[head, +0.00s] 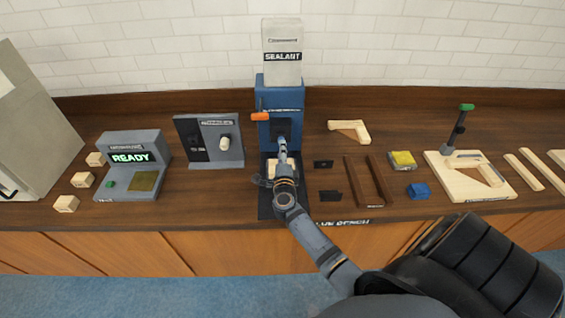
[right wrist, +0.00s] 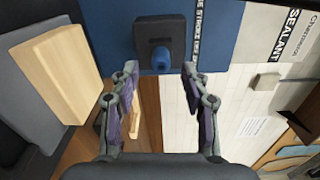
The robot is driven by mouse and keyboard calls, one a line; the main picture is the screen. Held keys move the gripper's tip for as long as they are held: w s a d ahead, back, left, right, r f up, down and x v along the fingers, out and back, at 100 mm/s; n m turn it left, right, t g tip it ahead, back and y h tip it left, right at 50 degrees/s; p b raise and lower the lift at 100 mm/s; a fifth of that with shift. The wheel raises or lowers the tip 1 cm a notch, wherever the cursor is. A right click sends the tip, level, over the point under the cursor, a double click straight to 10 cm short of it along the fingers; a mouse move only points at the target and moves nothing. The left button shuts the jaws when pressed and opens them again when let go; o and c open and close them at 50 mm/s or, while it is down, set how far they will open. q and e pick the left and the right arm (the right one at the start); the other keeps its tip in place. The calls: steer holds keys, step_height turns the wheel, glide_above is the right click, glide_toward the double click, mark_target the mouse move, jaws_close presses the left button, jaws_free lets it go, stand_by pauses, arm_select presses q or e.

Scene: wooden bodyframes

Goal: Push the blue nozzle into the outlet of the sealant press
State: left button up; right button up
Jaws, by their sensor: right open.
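The sealant press stands at the back middle in the head view, with a blue body (head: 267,98) and a white cartridge (head: 282,62) marked SEALANT on top. In the right wrist view its dark outlet block (right wrist: 148,28) faces me. The blue nozzle (right wrist: 161,60) shows at that block, its end towards the camera; how deep it sits I cannot tell. My right gripper (head: 282,145) is in front of the press and hides the nozzle in the head view. In the right wrist view the gripper (right wrist: 159,69) is open, its fingers either side of the nozzle and apart from it. My left gripper is not in view.
An orange lever (head: 260,116) sticks out left of the press. A pale wooden block (right wrist: 62,68) lies on the press base. Left are a switch box (head: 190,140) and a READY console (head: 128,158); right are dark rails (head: 355,180) and a wooden jig (head: 470,190).

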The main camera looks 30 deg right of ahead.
steer(key=v, duration=0.9)
stand_by(0.5)
